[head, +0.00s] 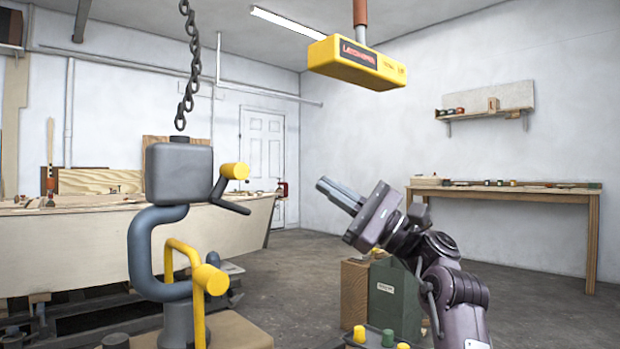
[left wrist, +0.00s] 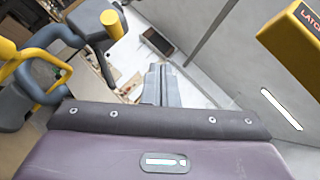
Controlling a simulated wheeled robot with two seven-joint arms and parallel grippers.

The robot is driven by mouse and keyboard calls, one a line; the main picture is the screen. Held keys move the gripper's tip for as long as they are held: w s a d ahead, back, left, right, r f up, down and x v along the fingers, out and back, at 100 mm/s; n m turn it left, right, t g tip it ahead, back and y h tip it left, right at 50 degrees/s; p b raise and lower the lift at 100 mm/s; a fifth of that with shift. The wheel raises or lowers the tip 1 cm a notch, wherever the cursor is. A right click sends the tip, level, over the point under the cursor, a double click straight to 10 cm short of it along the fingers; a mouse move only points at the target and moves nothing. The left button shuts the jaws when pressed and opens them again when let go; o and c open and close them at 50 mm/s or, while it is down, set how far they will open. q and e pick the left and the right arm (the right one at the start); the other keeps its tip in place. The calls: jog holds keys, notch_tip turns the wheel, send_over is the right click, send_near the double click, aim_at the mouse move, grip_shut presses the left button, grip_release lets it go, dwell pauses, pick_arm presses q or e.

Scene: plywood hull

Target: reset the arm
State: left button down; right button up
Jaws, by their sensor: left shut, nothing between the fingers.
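My left gripper (head: 324,184) is raised in the middle of the head view, its arm rising from the lower right. Its grey fingers point up and left and are shut, with nothing between them. In the left wrist view the fingers (left wrist: 161,70) lie side by side. The gripper is in open air, to the right of the grey hook block (head: 180,173) and below the yellow box (head: 356,63) in the head view. My right gripper is not in view.
A chain (head: 188,70) hangs above the hook block, which has yellow handles (head: 183,255). A pale plywood hull (head: 90,245) stands behind at left. A green box (head: 396,297) is behind my arm. A wooden bench (head: 500,194) lines the right wall. Floor beyond is clear.

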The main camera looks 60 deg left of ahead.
pick_arm(q)
jog(key=shift+w+d+f, duration=0.15)
jog(key=shift+w+d, duration=0.05)
jog(key=shift+w, duration=0.1)
dwell(0.4)
